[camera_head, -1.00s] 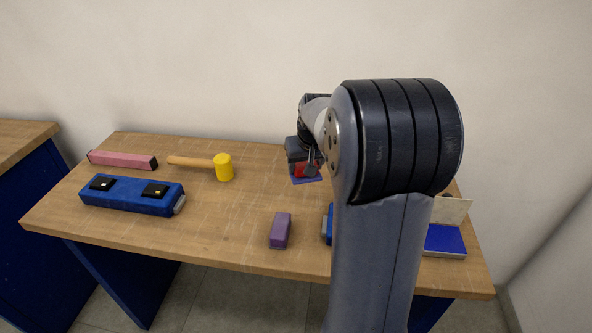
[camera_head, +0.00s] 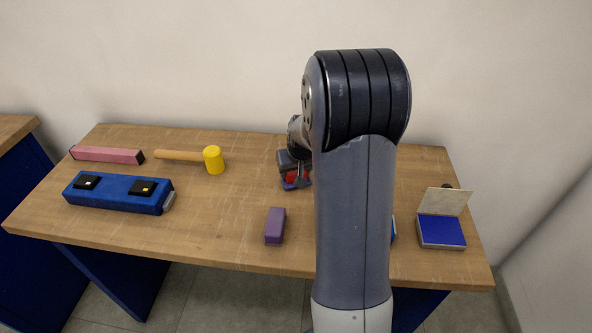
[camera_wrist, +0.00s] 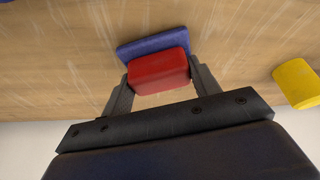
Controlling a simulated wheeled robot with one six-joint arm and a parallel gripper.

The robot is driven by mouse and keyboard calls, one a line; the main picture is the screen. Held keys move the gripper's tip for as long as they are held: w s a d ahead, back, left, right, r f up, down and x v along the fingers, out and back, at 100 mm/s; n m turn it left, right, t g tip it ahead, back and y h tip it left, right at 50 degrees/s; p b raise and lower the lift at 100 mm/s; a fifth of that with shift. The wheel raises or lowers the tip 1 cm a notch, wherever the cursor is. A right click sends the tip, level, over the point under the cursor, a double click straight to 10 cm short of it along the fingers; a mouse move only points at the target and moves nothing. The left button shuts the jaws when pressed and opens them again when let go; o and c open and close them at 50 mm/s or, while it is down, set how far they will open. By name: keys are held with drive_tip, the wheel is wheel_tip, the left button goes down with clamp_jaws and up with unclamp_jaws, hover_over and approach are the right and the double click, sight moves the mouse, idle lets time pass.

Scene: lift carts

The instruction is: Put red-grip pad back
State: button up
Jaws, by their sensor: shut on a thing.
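The red-grip pad (camera_wrist: 158,72) is a red block on a flat blue plate. My gripper (camera_wrist: 160,78) is shut on the red block from both sides, with the blue plate on the far side of it, toward the tabletop. In the head view, the red-grip pad (camera_head: 291,184) shows small and partly hidden by my gripper (camera_head: 297,177), left of my arm, over the back middle of the table. I cannot tell whether the plate touches the wood.
On the wooden table (camera_head: 215,225) are a yellow mallet (camera_head: 213,160), pink bar (camera_head: 107,154), blue case (camera_head: 118,193), purple block (camera_head: 275,225) and, at right, an open box with a blue pad (camera_head: 441,231). A blue thing (camera_head: 393,229) is mostly hidden behind my arm.

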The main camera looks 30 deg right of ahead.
drive_tip(key=shift+f, duration=0.1)
drive_tip(key=shift+f, duration=0.15)
drive_tip(key=o, duration=0.9)
drive_tip(key=shift+s+r, duration=0.2)
drive_tip(key=shift+r, duration=0.5)
drive_tip(key=v, duration=1.1)
drive_tip(key=shift+a+b, duration=0.1)
drive_tip(key=shift+b, duration=0.2)
